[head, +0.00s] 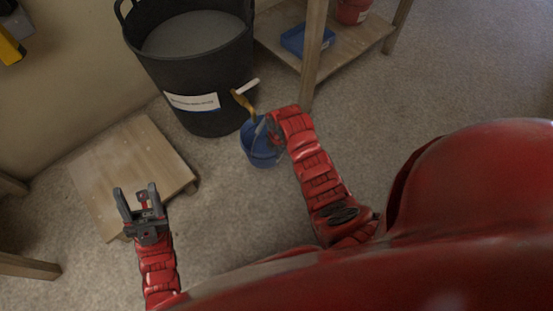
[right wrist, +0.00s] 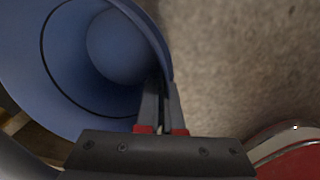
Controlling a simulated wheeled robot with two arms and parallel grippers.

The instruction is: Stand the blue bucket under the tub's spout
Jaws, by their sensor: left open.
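The black tub (head: 195,75) holds grey material and has a white label low on its wall. Its brass spout (head: 244,102), with a pale handle, points down toward the blue bucket (head: 262,157). The bucket is upright or nearly so, its mouth just below the spout's end; I cannot tell if it rests on the floor. In the right wrist view its inside (right wrist: 70,65) looks empty. My right gripper (head: 273,127) is at the bucket's right rim, its fingers (right wrist: 162,100) closed on the wall. My left gripper (head: 140,196) is open and empty over the low wooden platform.
The low wooden platform (head: 125,165) stands left of the bucket. A wooden shelf unit (head: 345,60) at the back right holds a blue tray (head: 300,40) and a red container (head: 352,10). One leg stands near the tub. The carpeted floor (head: 440,85) at right is clear.

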